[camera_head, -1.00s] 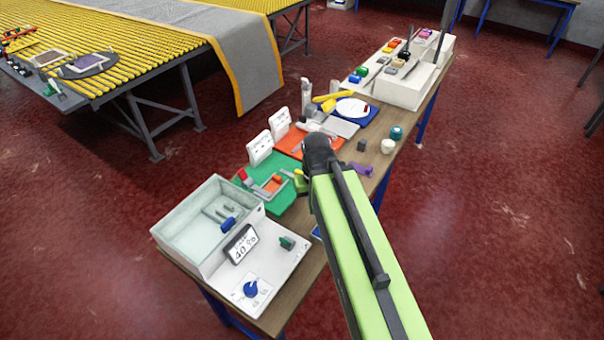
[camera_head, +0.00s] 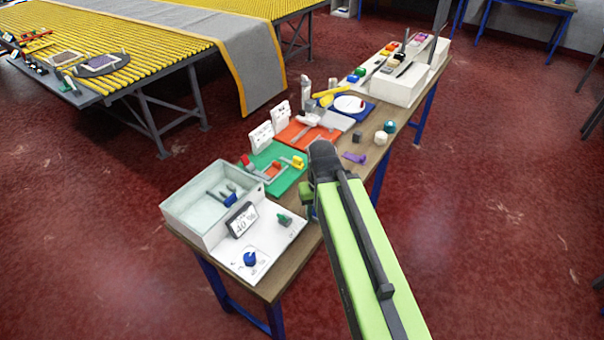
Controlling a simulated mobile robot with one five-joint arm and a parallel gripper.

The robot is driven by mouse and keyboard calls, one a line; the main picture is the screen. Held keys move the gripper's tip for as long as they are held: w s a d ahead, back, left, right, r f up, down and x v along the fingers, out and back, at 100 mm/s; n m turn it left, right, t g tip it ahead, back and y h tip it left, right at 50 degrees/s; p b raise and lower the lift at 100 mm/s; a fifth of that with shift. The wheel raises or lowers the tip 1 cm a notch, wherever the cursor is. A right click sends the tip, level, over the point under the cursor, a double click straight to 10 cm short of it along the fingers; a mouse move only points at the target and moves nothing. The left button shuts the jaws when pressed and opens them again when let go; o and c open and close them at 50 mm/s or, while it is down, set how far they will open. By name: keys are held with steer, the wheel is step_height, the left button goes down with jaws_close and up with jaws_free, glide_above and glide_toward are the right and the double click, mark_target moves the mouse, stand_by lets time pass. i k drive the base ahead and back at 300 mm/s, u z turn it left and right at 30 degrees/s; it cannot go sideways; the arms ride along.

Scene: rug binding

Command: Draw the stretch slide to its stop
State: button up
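A green board (camera_head: 286,184) lies on the bench with a grey fixture on it. The fixture carries a red part (camera_head: 247,162), an orange block (camera_head: 273,170) and a yellow knob (camera_head: 298,162) at its right end. An orange board (camera_head: 292,132) with grey parts lies behind it. I cannot tell for sure which part is the stretch slide. My arm's dark wrist (camera_head: 322,160) is over the bench's right side, right of the yellow knob and apart from it in the picture. My gripper's fingers are hidden by the wrist and arm, so its opening does not show.
A white tray (camera_head: 181,220) and a panel with a blue dial (camera_head: 250,259) and a "40" display (camera_head: 241,220) stand at the near end. A purple piece (camera_head: 355,157) and small pots (camera_head: 381,138) lie beyond my wrist. Floor right of the bench is clear.

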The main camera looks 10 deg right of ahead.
mark_target(297, 162)
steer(key=z, duration=0.45)
steer(key=k, duration=0.15)
steer(key=u, duration=2.55)
steer(key=k, duration=1.15)
steer(key=z, duration=0.7)
steer(key=i, duration=1.5)
steer(key=z, duration=0.05)
